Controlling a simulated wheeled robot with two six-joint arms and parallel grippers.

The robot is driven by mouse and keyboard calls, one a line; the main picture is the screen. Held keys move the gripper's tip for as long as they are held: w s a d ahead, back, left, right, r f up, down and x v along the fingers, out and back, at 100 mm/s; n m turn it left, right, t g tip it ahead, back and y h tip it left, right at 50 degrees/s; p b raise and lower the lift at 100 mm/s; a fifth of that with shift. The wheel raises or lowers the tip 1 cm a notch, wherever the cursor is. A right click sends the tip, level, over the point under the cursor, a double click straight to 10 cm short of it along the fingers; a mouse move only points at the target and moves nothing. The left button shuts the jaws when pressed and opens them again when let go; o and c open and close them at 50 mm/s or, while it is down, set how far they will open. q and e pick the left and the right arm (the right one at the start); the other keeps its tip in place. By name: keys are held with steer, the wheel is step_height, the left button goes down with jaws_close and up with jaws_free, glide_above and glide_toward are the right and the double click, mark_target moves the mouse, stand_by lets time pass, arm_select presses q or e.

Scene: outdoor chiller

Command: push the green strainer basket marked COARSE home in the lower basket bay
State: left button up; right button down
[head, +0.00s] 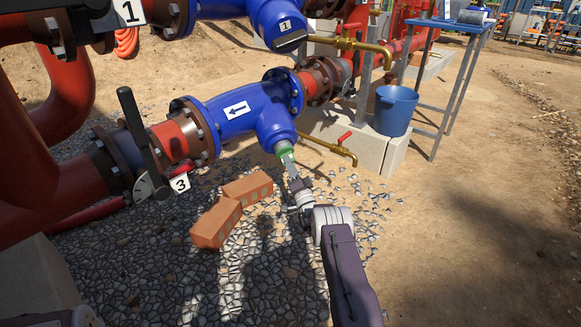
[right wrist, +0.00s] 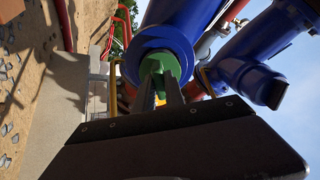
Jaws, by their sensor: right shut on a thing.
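The green strainer basket (head: 285,152) sits at the mouth of the slanted leg of the lower blue strainer body (head: 240,107). Most of it is hidden inside the leg, and only its green end shows. My right gripper (head: 289,164) is shut on this green end, just outside the bay opening. In the right wrist view the green end (right wrist: 158,66) stands between the finger tips, with the blue rim (right wrist: 166,41) around it. The COARSE marking cannot be read. My left gripper is not clearly in view.
Two orange bricks (head: 216,222) lie on the gravel below the pipe. A brass tap with a red handle (head: 338,148) sticks out right of the bay. A blue bucket (head: 394,110) stands on a concrete block (head: 370,150). The upper blue strainer (head: 275,18) hangs above.

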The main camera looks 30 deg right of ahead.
mark_target(285, 153)
steer(key=shift+x, duration=1)
steer(key=shift+w+r, duration=0.1)
steer(key=shift+w, duration=0.05)
steer(key=shift+w+r, duration=0.2)
steer(key=shift+w, duration=0.25)
steer(key=c, duration=1.3)
jaws_free()
steer(key=o, duration=0.4)
steer(key=shift+o, duration=0.2)
